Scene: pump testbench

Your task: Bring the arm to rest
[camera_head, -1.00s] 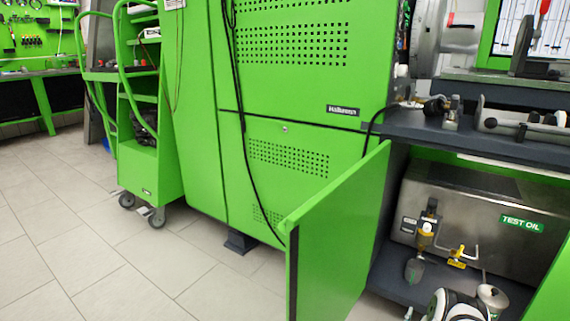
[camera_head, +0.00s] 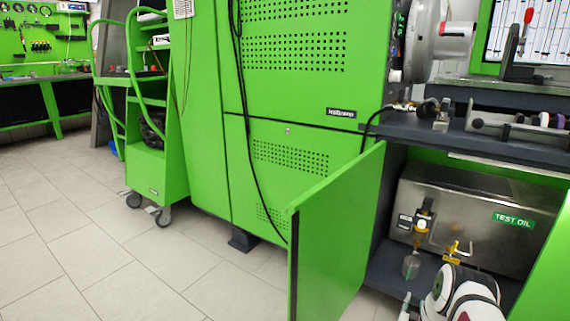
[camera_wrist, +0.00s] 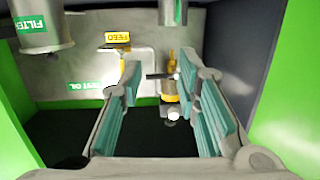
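My gripper (camera_wrist: 160,80) shows in the wrist view with its two teal-padded fingers apart and nothing held between them. Beyond the fingers, a brass valve fitting (camera_wrist: 170,88) shows in the gap; I cannot tell how far it is from the fingertips. My white and black arm (camera_head: 466,292) is at the bottom right of the head view, in front of the open cabinet bay.
The steel test oil tank (camera_head: 462,214) stands in the bay. A metal cylinder labelled FILTER (camera_wrist: 45,35) is at the wrist view's upper left. The open green door (camera_head: 335,240) is left of the arm. Tiled floor (camera_head: 120,265) is clear further left.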

